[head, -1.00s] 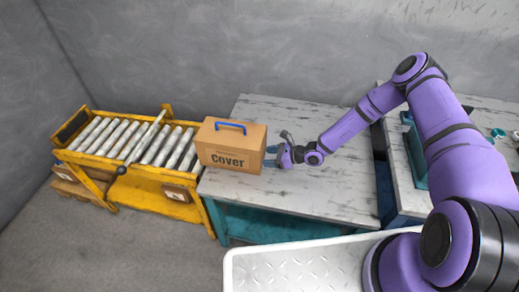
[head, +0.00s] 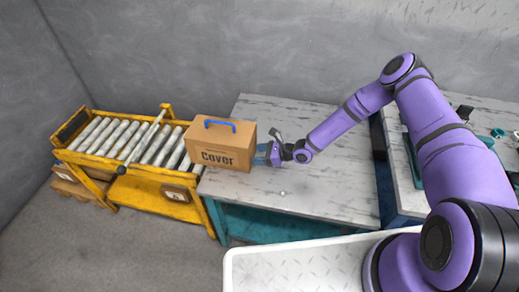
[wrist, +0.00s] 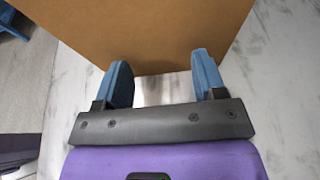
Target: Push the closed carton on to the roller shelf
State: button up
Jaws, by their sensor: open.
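The closed carton (head: 222,152) is brown, with a blue handle on top and "Cover" printed on its front. It stands upright at the left end of the marbled table, its left side at the roller shelf's edge. The roller shelf (head: 68,131) is yellow with several metal rollers. My gripper (head: 262,154) is at the carton's right side, with its blue fingers apart. In the wrist view, the open fingers (wrist: 160,82) point at the carton's plain brown side (wrist: 150,30), at or very near its surface; exact contact cannot be told.
A bar with a dark knob (head: 122,170) lies across the rollers. The table (head: 330,185) is clear to the right of my gripper. A second table with small green items (head: 497,133) stands at the right. A grey wall is behind.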

jog(key=shift+a, duration=0.15)
jog(key=shift+w+a, duration=0.5)
jog(key=shift+a, duration=0.7)
jog(key=shift+w+a, duration=0.45)
jog(key=shift+a, duration=0.8)
jog(key=shift+w+a, duration=0.5)
jog(key=shift+a, duration=0.8)
jog(key=shift+w+a, duration=0.5)
jog(key=shift+a, duration=0.7)
jog(key=shift+w+a, duration=0.45)
jog(key=shift+a, duration=0.75)
jog(key=shift+w+a, duration=0.5)
jog(key=shift+a, duration=0.85)
jog(key=shift+w+a, duration=0.1)
jog(key=shift+a, duration=0.05)
jog(key=shift+w+a, duration=0.4)
jog(key=shift+a, duration=0.5)
jog(key=shift+w+a, duration=0.4)
jog(key=shift+a, duration=0.45)
jog(key=shift+w+a, duration=0.4)
jog(key=shift+a, duration=0.5)
